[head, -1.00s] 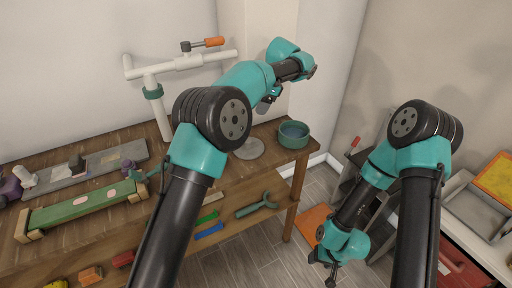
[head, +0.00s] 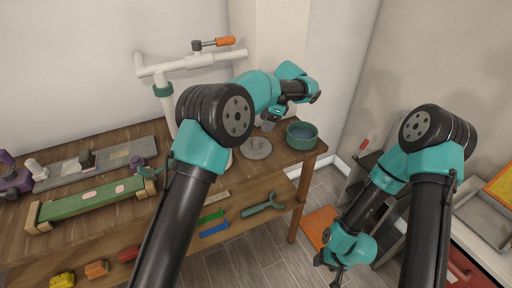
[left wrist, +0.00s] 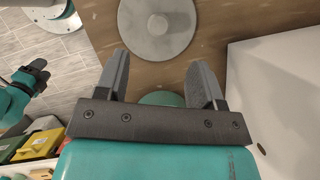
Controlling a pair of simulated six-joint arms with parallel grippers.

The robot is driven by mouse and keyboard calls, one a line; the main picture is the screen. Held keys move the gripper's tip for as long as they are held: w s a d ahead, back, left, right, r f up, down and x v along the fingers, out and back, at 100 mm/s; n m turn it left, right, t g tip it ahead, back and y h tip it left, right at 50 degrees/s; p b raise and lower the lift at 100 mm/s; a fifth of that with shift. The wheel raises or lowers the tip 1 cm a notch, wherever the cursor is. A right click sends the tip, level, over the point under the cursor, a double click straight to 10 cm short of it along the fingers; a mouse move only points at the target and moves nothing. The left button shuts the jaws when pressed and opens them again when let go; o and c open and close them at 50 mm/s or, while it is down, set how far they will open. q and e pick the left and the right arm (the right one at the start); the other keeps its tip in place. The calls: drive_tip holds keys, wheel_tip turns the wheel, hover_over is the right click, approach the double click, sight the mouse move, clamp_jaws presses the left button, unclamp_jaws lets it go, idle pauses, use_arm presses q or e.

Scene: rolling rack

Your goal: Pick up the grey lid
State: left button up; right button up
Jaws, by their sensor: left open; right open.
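The grey lid (head: 256,147) is a flat round disc with a small knob. It lies on the wooden bench top, left of the green pot (head: 301,135). In the left wrist view the lid (left wrist: 157,25) shows at the top, beyond my fingertips and apart from them. My left gripper (head: 268,124) is open and empty above the bench near the lid; its two fingers (left wrist: 160,70) are spread in the left wrist view. A rounded teal thing (left wrist: 162,98) shows partly between them. My right gripper (head: 332,267) is open, low over the floor.
A white pipe stand (head: 165,90) with an orange-handled tool (head: 220,41) stands at the back left. A green padded board (head: 90,200) lies at the front left. A pale wall or pillar (left wrist: 280,100) is close on the right in the left wrist view. Grey trays (head: 485,220) are at right.

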sight(256, 140)
use_arm(q)
drive_tip(key=x, duration=0.5)
drive_tip(key=shift+x, duration=2.55)
drive_tip(key=shift+s+d, duration=0.1)
drive_tip(key=shift+s, duration=0.05)
drive_tip(key=c, duration=1)
drive_tip(key=shift+r, duration=0.1)
